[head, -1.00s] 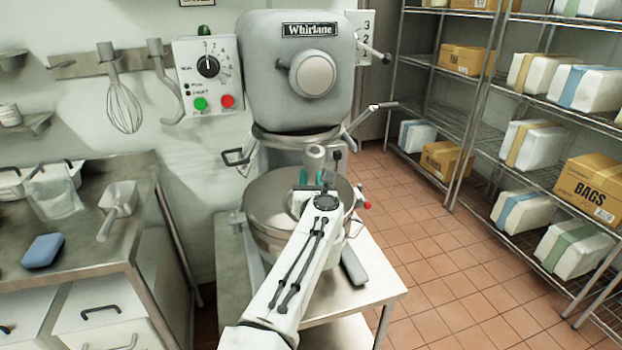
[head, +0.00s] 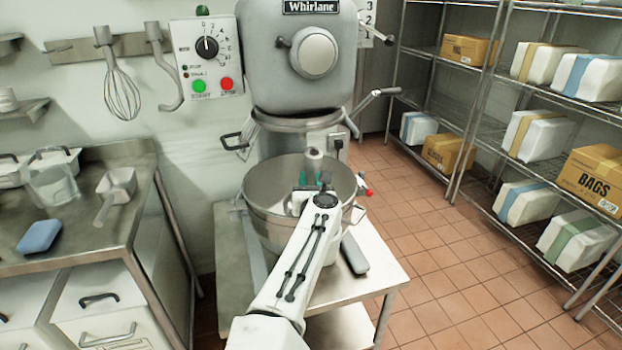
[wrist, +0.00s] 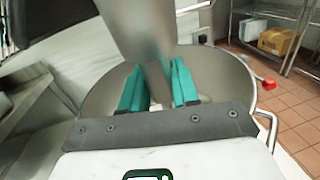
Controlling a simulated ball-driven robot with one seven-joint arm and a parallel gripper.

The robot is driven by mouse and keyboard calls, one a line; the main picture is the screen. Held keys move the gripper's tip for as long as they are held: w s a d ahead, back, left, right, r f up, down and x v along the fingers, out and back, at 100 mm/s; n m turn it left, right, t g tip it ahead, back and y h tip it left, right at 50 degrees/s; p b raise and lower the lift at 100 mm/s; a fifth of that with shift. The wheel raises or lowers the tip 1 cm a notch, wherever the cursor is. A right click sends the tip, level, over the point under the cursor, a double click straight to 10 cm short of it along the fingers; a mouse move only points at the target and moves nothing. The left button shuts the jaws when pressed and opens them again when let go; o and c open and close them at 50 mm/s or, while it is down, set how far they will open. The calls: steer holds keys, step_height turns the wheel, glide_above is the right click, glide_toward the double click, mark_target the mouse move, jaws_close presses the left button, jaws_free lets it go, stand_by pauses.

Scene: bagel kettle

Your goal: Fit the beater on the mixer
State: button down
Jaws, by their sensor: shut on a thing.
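The grey mixer (head: 303,85) stands against the wall with its round front hub and a bowl (head: 262,190) under its head. My gripper (head: 313,180) is over the bowl, its teal fingers shut on a grey cylindrical part, which I take to be the beater (head: 314,160). Its top stands up below the mixer head, with a gap to the head in the head view. In the wrist view the beater (wrist: 143,30) is a wide grey shaft rising between the fingers of my gripper (wrist: 158,86). The beater's lower part is hidden.
A whisk (head: 121,92) and a hook (head: 168,85) hang on the wall rail left of the control panel (head: 209,62). A steel counter (head: 90,240) holds a scoop, a jug and a blue sponge (head: 40,236). Shelving (head: 470,110) stands right, with clear floor before it.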

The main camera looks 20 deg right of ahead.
steer(key=shift+w+f+b, duration=0.2)
steer(key=shift+f+b, duration=0.2)
steer(key=shift+f, duration=0.4)
steer(key=shift+w+f+b, duration=0.15)
steer(key=shift+f+b, duration=0.2)
steer(key=shift+f, duration=0.4)
steer(key=shift+p, duration=0.3)
